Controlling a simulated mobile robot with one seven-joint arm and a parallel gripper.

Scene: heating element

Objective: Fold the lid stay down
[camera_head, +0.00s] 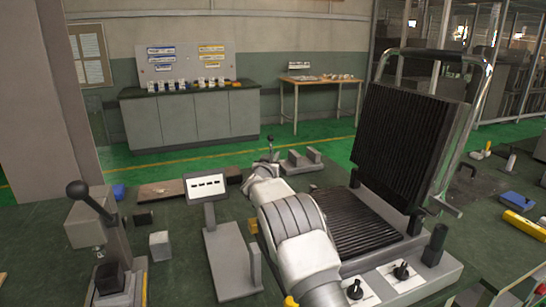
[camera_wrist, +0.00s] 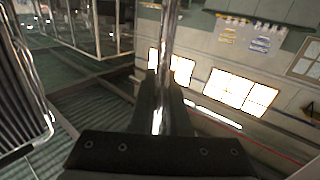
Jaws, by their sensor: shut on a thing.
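The heating element is a press with a black ribbed lid (camera_head: 402,135) tilted up and open above a ribbed lower plate (camera_head: 352,222). A chrome frame (camera_head: 478,100) surrounds the lid. In the wrist view the ribbed lid shows at the left (camera_wrist: 20,85). My gripper (camera_wrist: 168,100) is dark and shut on a shiny metal rod (camera_wrist: 168,45), which looks like the lid stay. The rod runs between the fingers toward the top of the wrist view. I cannot make out my gripper or its contact with the rod in the head view, and the rod's lower end is unclear.
A grey stand with a small panel (camera_head: 207,188) is left of my arm. A lever press (camera_head: 98,240) stands far left. Blue (camera_head: 517,202) and yellow (camera_head: 524,226) objects lie right.

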